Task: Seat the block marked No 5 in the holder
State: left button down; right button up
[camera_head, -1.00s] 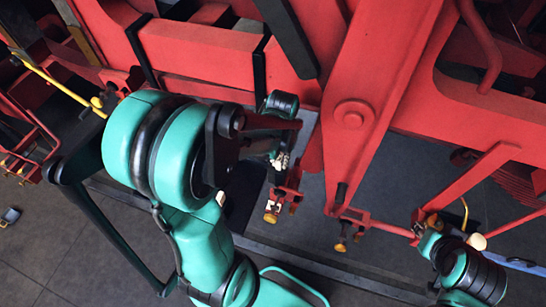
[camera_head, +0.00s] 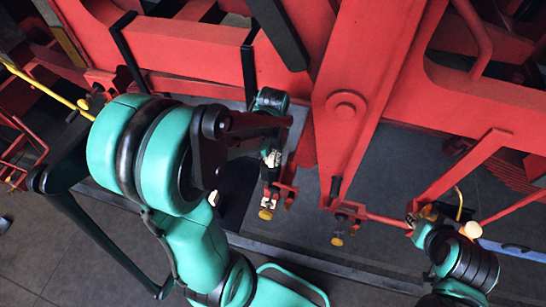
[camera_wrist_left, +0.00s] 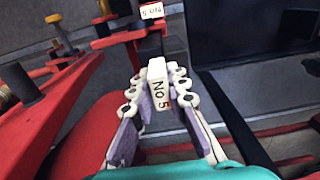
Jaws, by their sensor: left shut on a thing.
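A white block marked No 5 (camera_wrist_left: 158,88) is between the purple-padded fingers of my left gripper (camera_wrist_left: 157,82) in the left wrist view. The gripper is shut on it, and the lettering faces the camera. In the head view this gripper (camera_head: 272,158) is small beside the red frame, and the block cannot be made out clearly. A red bracket (camera_wrist_left: 124,37) with a white label reading No 5 upside down (camera_wrist_left: 151,11) lies beyond the block, apart from it. It looks like the holder; its seat is not clear. My right arm's end is at the right in the head view; its fingers are not clear.
Large red machine frames (camera_head: 358,85) fill the back. A red bracket with a yellow knob (camera_head: 266,214) hangs just below the left gripper, and another knob (camera_head: 337,241) is to its right. A dark panel (camera_wrist_left: 250,30) stands at right in the wrist view.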

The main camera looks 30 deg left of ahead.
pick_arm(q)
jog(key=shift+f, duration=0.1)
jog(key=shift+f+b, duration=4)
jog(key=shift+f, duration=0.25)
jog(key=c, duration=1.4)
grip_release()
jog(key=shift+r, duration=0.1)
notch_tip(320, 180, up, 12)
jog(key=shift+f, duration=0.1)
